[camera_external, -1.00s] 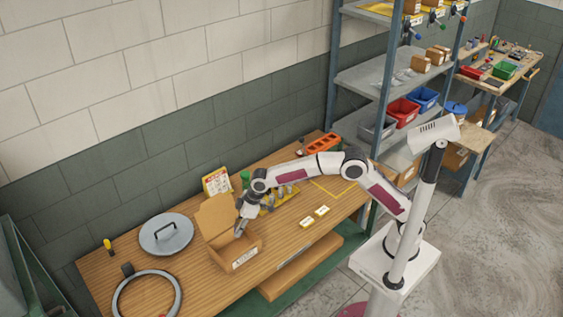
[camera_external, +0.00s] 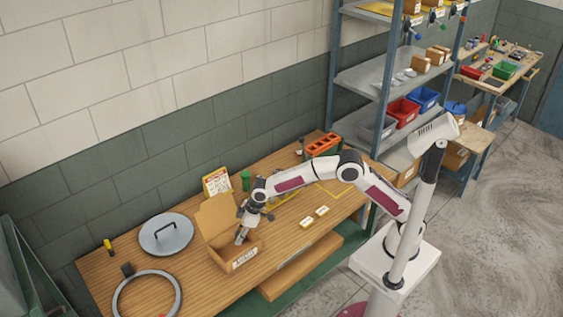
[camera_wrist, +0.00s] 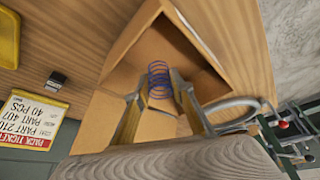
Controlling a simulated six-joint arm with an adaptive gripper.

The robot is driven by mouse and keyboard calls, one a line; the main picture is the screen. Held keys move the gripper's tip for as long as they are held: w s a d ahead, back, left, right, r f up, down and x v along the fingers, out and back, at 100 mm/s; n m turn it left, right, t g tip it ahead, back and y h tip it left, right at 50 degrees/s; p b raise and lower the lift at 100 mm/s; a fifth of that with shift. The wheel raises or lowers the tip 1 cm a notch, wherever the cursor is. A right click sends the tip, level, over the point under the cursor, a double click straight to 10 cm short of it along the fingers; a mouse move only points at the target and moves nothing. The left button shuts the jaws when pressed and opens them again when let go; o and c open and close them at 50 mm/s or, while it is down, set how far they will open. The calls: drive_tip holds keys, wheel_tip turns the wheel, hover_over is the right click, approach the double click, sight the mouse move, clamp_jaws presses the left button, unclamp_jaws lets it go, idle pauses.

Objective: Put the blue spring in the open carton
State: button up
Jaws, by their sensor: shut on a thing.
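The open carton (camera_external: 226,259) stands on the wooden bench with its lid flap raised toward the wall. In the wrist view I see into the carton (camera_wrist: 218,52), with its walls around the spring. The blue spring (camera_wrist: 158,78) is between the fingertips of my gripper (camera_wrist: 158,92), which is shut on it. In the external view my gripper (camera_external: 241,235) points down over the carton's opening, and the spring is too small to make out there. I cannot tell how far the spring is above the carton floor.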

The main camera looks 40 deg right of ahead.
sight(241, 248)
drive_tip(key=shift+f, duration=2.4)
drive_tip(key=shift+f, duration=0.2)
drive_tip(key=o, duration=0.8)
drive_tip(key=shift+r, duration=0.1)
drive_tip(key=shift+v, duration=6.1)
drive_tip(key=shift+w+d+r, duration=0.1)
